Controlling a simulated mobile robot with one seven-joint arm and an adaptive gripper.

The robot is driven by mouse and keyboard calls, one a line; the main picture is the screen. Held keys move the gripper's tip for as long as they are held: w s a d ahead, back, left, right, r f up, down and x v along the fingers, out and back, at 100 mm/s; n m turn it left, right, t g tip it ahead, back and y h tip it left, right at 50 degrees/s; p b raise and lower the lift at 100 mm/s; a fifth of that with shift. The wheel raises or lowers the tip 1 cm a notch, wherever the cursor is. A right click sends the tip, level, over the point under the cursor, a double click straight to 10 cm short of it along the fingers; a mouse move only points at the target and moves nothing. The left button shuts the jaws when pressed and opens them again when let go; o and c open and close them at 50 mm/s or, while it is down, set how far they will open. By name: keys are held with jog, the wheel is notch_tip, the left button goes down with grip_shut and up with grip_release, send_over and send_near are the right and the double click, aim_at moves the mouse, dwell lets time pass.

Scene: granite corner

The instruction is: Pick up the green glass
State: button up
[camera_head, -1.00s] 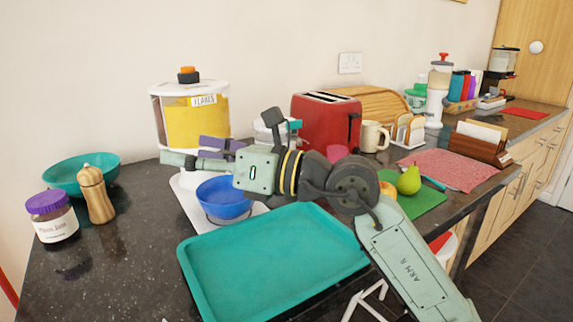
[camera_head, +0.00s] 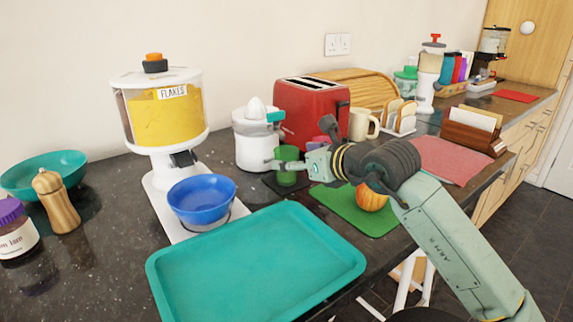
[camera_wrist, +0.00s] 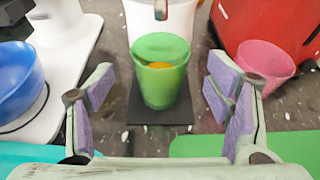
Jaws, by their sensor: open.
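The green glass (camera_wrist: 160,85) stands upright on a dark square mat (camera_wrist: 160,112) in the wrist view, below the spout of a white juicer. Something orange shows inside it. In the head view the green glass (camera_head: 287,166) stands in front of the juicer, just left of my gripper. My gripper (camera_wrist: 162,92) is open, with purple-padded fingers on either side in the wrist view. The glass lies ahead of and between the fingers, and no finger touches it. In the head view my gripper (camera_head: 287,165) reaches left toward the glass, and its fingertips are partly hidden there.
The white juicer (camera_head: 256,142) stands behind the glass, with a red toaster (camera_head: 311,108) to its right. A pink cup (camera_wrist: 263,66) stands right of the glass. A blue bowl (camera_head: 201,198) is at left. A teal tray (camera_head: 255,265) and green board (camera_head: 350,215) lie in front.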

jog(key=p+x, duration=0.1)
jog(key=x, duration=0.3)
jog(key=shift+w+f+p, duration=0.15)
jog(key=shift+p, duration=0.15)
jog(key=shift+c, duration=0.3)
jog(key=c, duration=1.3)
